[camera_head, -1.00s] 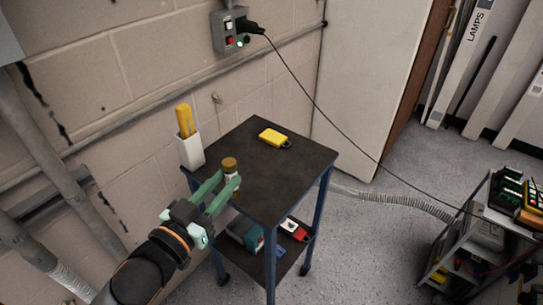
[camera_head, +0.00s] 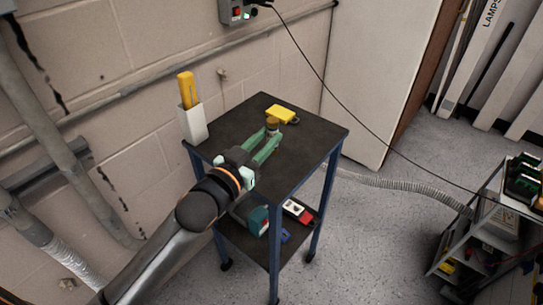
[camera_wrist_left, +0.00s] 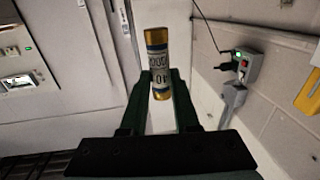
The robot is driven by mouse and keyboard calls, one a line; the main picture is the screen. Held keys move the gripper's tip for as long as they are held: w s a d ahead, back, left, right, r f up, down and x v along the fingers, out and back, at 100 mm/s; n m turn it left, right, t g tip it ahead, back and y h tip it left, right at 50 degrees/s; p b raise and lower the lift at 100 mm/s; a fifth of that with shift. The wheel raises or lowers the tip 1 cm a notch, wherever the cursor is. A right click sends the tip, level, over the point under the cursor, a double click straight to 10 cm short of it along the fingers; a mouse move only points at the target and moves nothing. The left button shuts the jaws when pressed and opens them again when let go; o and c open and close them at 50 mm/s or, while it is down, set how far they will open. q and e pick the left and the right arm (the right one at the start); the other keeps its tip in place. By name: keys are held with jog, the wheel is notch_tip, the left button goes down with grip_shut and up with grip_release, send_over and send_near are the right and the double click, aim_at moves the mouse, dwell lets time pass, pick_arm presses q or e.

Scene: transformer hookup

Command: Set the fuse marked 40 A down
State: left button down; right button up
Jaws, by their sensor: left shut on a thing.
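The fuse (camera_head: 272,123) is a short cylinder with brass-coloured end caps and a pale printed label. My left gripper (camera_head: 272,136) is shut around its body and holds it over the cart's dark top (camera_head: 235,127), close to the yellow item. I cannot tell whether its lower end touches the top. In the left wrist view the fuse (camera_wrist_left: 158,64) stands nearly upright between the two fingers (camera_wrist_left: 160,88). Its label is partly in sight, turned, and not fully readable. My right gripper is not in view.
A yellow item (camera_head: 281,114) lies on the cart top beyond the fuse. A white holder with a yellow tool (camera_head: 193,122) stands at the left corner. The cart's lower shelf holds a teal item (camera_head: 258,220) and a red-and-white one (camera_head: 297,211). The top's right side is clear.

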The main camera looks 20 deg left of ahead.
pick_arm(q)
jog(key=w+f, duration=0.2)
jog(key=shift+d+f, duration=0.3)
jog(key=shift+f, duration=0.05)
jog(key=shift+f+b, duration=0.5)
jog(key=shift+f, duration=0.9)
jog(key=shift+f, duration=0.2)
jog(key=c, duration=0.7)
grip_release()
jog(key=shift+o, duration=0.2)
